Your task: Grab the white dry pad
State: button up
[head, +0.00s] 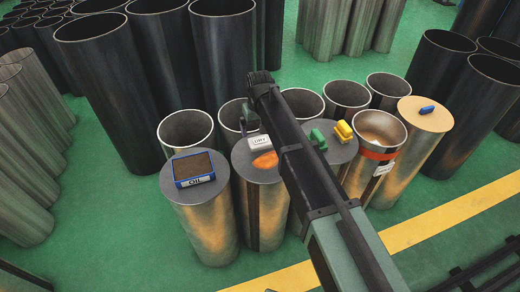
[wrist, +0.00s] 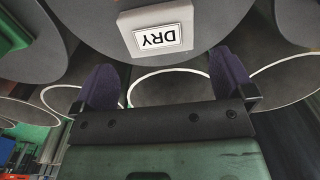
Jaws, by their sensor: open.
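The white dry pad (head: 259,142) is a small pale block labelled DRY, lying on the grey lid of a cylinder in the middle of the front row. It also shows upside down at the top of the wrist view (wrist: 157,28). My gripper (wrist: 165,78) shows two dark purple fingers spread apart with nothing between them. In the wrist view the pad appears beyond the fingertips, apart from them. In the head view my gripper (head: 249,118) is small and partly hidden by my arm, just behind and above the pad.
An orange patch (head: 265,160) is beside the pad. A blue-edged OIL tray (head: 195,168) tops the cylinder to the left. Green (head: 318,139) and yellow (head: 343,132) blocks sit on a lid to the right. Open cylinders (head: 186,128) stand behind. Green floor lies in front.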

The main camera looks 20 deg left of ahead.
aim_at(259, 139)
notch_tip(259, 139, down, 5)
jog(key=b, duration=0.5)
jog(key=shift+f, duration=0.2)
jog(key=shift+r, duration=0.25)
jog(key=shift+c, duration=0.3)
jog(key=c, duration=0.7)
jog(key=shift+r, duration=0.1)
notch_tip(259, 139, up, 20)
jog(key=p, duration=2)
